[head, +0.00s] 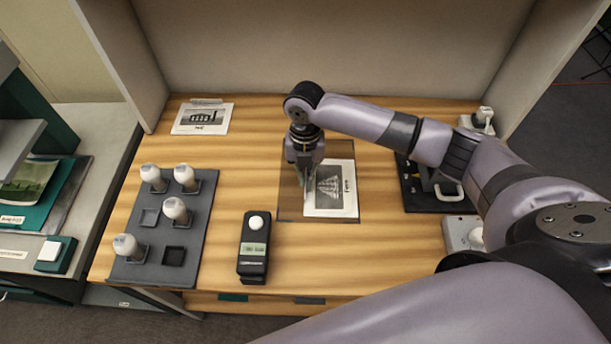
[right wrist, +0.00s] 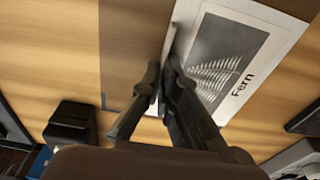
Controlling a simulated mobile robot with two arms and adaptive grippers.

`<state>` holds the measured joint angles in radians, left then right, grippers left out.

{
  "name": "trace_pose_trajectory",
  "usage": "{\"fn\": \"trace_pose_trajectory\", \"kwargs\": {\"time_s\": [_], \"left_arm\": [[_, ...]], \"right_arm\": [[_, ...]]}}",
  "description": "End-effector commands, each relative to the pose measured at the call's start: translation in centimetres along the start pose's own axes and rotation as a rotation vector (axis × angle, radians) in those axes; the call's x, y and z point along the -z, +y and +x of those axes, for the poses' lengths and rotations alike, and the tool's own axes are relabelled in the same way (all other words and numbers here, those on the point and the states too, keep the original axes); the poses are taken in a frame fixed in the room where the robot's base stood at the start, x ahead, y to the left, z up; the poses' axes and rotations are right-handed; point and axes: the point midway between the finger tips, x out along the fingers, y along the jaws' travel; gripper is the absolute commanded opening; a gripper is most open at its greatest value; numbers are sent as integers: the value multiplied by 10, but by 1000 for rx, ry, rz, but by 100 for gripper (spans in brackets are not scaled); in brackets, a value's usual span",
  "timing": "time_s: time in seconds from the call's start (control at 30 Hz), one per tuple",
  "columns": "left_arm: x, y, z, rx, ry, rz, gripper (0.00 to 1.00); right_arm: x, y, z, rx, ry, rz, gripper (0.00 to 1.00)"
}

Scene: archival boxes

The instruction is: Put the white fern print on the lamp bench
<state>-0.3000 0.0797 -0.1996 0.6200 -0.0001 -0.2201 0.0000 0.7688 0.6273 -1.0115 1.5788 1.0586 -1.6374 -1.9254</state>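The white fern print (head: 343,188) lies on the wooden bench, over the right part of a brown see-through sheet (head: 290,207). It shows a dark fern picture, and the word "Fern" can be read in the right wrist view (right wrist: 245,88). My right gripper (head: 306,186) points down at the print's left edge. In the right wrist view its fingertips (right wrist: 164,68) are close together, with the print's pale edge strip between them. They look shut on that strip. The print looks flat, not visibly lifted. My left gripper is not in view. I cannot tell which surface is the lamp bench.
A dark tray (head: 140,272) with white-topped pegs stands left. Another white print (head: 203,118) lies at the back left. Black equipment (head: 415,192) stands right. A grey side counter (head: 105,130) is at the far left.

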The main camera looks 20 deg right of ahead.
Motion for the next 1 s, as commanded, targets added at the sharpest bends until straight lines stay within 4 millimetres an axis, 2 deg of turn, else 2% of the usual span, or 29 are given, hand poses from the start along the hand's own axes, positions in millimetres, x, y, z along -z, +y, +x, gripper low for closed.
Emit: {"fn": "trace_pose_trajectory", "kwargs": {"time_s": [0.03,0.4,0.7,0.87,1.0], "left_arm": [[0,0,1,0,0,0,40],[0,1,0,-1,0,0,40],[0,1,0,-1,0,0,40],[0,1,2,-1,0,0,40],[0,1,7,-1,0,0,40]], "right_arm": [[0,0,2,1,1,0,0],[0,0,2,0,0,0,25],[0,0,0,0,0,0,25],[-1,1,-14,-2,-3,0,25],[-1,1,-42,-4,-5,-1,25]]}}
